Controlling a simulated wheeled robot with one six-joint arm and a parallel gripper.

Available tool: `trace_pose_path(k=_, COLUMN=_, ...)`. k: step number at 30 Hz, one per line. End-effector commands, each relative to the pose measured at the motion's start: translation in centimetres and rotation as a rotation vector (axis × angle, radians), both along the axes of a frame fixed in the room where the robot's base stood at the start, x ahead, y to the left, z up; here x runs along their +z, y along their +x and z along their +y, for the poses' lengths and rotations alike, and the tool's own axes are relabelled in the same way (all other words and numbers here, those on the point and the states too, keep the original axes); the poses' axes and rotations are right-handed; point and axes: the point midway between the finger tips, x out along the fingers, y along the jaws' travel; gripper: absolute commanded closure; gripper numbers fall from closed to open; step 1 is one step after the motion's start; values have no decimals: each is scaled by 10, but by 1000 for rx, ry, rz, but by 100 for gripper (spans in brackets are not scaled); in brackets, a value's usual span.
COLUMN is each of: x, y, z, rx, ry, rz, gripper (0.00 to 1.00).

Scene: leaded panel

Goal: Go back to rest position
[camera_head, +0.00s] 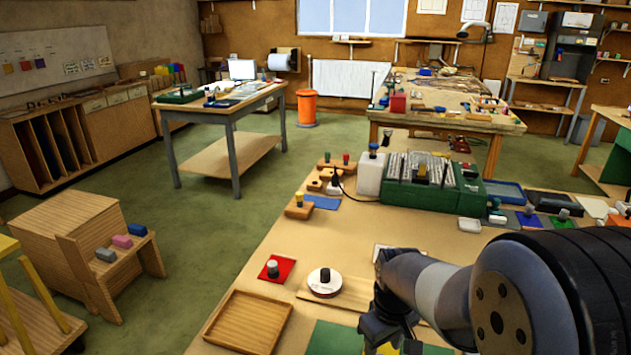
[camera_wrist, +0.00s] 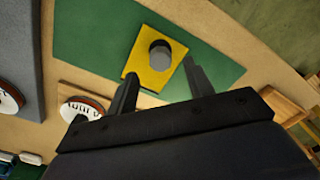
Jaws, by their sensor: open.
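My gripper (camera_wrist: 160,67) is open in the wrist view, with two dark fingers spread apart. Beyond the fingertips, a yellow square piece (camera_wrist: 150,75) with a grey round knob (camera_wrist: 160,51) lies on a green mat (camera_wrist: 90,40). The knob appears between the fingers, with no visible contact; the height gap cannot be judged. In the head view, my arm comes in from the right and hides most of the yellow piece (camera_head: 388,349) and part of the green mat (camera_head: 330,340).
On the bench, a wooden tray (camera_head: 283,304), a red square with a knob (camera_head: 285,270) and a white round dial (camera_head: 325,290) stand left of my arm. A green rack (camera_head: 400,195) of glass sheets stands behind.

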Motion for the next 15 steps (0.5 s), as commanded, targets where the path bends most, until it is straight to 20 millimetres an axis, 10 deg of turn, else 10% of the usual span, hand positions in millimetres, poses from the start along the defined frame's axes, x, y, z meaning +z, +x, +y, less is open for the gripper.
trace_pose_path(k=9, x=-62, y=0, z=0, rx=0, ry=0, rz=1, gripper=50)
trace_pose_path(k=15, x=-28, y=1, z=0, rx=0, ry=0, rz=-4, gripper=50)
